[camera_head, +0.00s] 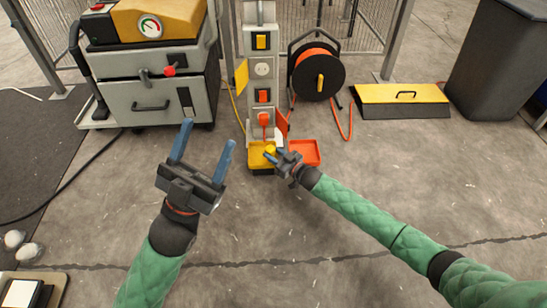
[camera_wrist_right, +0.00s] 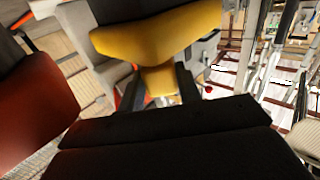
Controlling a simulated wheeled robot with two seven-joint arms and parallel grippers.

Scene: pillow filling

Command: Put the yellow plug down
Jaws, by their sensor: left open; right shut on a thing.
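The yellow plug (camera_head: 270,149) is small and partly hidden by my right gripper (camera_head: 275,157), which is shut on it. They are over or in the yellow tray (camera_head: 255,162) at the foot of the grey post; I cannot tell whether the plug touches the tray. In the right wrist view a yellow block (camera_wrist_right: 160,80) sits between the dark fingers, below a wider yellow shape. My left gripper (camera_head: 207,137) is open and empty, its blue fingers spread, left of the yellow tray.
An orange tray (camera_head: 304,153) adjoins on the right. The grey post (camera_head: 262,70) carries a yellow switch, a socket and orange fittings. A cable reel (camera_head: 318,80), a yellow-topped box (camera_head: 400,98) and a grey machine (camera_head: 150,95) stand nearby. Bare floor lies in front.

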